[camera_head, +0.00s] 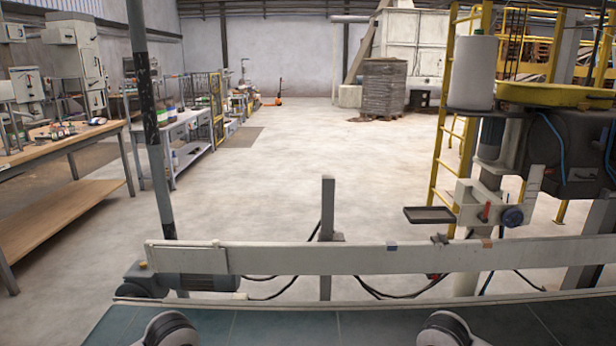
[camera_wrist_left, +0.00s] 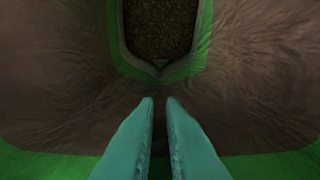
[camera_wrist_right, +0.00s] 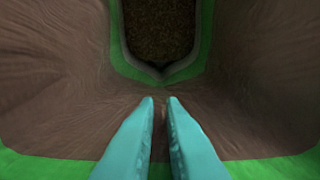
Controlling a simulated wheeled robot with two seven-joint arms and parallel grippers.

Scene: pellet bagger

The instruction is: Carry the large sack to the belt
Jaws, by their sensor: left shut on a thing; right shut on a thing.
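The large sack is brown with green bands and a dark, grainy patch edged in green. It fills the left wrist view (camera_wrist_left: 60,85) and the right wrist view (camera_wrist_right: 255,85); it does not show in the head view. My left gripper (camera_wrist_left: 160,100) is shut on the sack, its teal fingers close together just below the patch's pointed end. My right gripper (camera_wrist_right: 160,100) is shut on the sack in the same way. The thin fold between the fingers is hard to make out. The teal belt (camera_head: 275,328) runs across the bottom of the head view.
A pale side rail (camera_head: 320,260) runs along the belt's far side, with a motor (camera_head: 205,282) at its left. A post (camera_head: 327,220) stands behind it. A wooden workbench (camera_head: 65,140) is at left, yellow-framed machinery (camera_head: 560,95) at right. The floor between is clear.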

